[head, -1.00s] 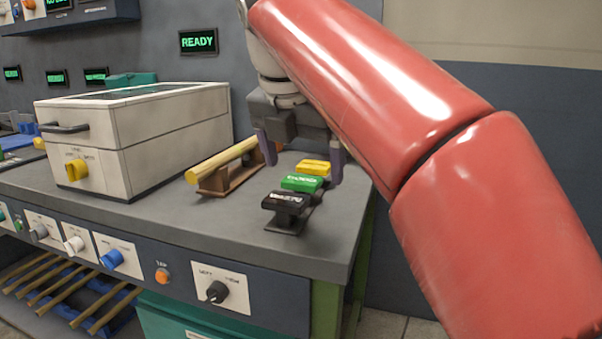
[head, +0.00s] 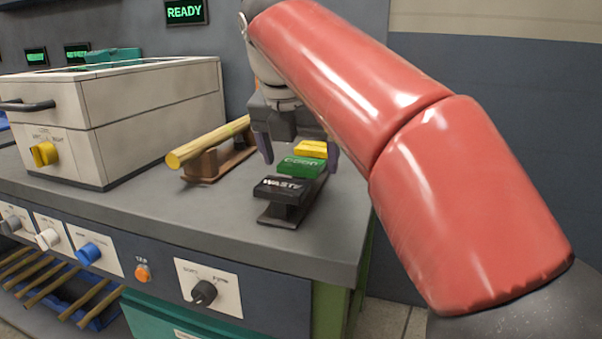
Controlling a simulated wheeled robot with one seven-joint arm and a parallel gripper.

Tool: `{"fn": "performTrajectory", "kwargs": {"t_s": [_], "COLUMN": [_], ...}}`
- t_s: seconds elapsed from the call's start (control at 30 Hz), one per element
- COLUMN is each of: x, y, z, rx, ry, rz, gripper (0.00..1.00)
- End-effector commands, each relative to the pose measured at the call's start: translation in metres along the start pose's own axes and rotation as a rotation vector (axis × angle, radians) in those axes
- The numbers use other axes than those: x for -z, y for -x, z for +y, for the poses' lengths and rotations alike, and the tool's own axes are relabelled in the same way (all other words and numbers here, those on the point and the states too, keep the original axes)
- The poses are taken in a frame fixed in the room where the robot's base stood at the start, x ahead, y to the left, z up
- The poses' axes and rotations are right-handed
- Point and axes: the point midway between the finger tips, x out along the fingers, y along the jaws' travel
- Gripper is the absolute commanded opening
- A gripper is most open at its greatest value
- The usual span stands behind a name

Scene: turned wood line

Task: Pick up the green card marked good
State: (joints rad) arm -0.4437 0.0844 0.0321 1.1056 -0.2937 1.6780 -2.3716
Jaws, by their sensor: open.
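The green card (head: 301,167) marked good stands in a dark holder on the grey bench, between a black card (head: 283,188) marked waste in front and a yellow card (head: 312,149) behind. My gripper (head: 300,158) is open and empty, pointing down. Its two fingers show to the left and right of the row of cards, near the green and yellow ones. I cannot tell how far the fingertips are above the bench. My red arm covers the space to the right.
A wooden rod (head: 207,143) lies on a brown cradle (head: 213,165) left of the cards. A white box machine (head: 150,113) with a yellow knob stands further left. The bench front carries knobs and an orange button (head: 142,273). The bench top (head: 340,235) is clear right of the cards.

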Motion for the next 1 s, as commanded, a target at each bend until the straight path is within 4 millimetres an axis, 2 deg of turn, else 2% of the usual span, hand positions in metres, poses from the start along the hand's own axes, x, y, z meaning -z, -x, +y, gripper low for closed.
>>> {"fn": "performTrajectory", "kwargs": {"t_s": [0.23,0.6,0.87,1.0], "x": [0.000,0.000,-0.001,-0.005], "y": [-0.002,-0.002,0.000,0.008], "z": [0.000,0.000,0.000,0.000], "rx": [0.000,0.000,0.000,-0.001], "ry": [0.000,0.000,-0.001,-0.001], "rz": [0.000,0.000,-0.001,-0.001], "gripper": [0.89,0.42,0.41,0.41]}}
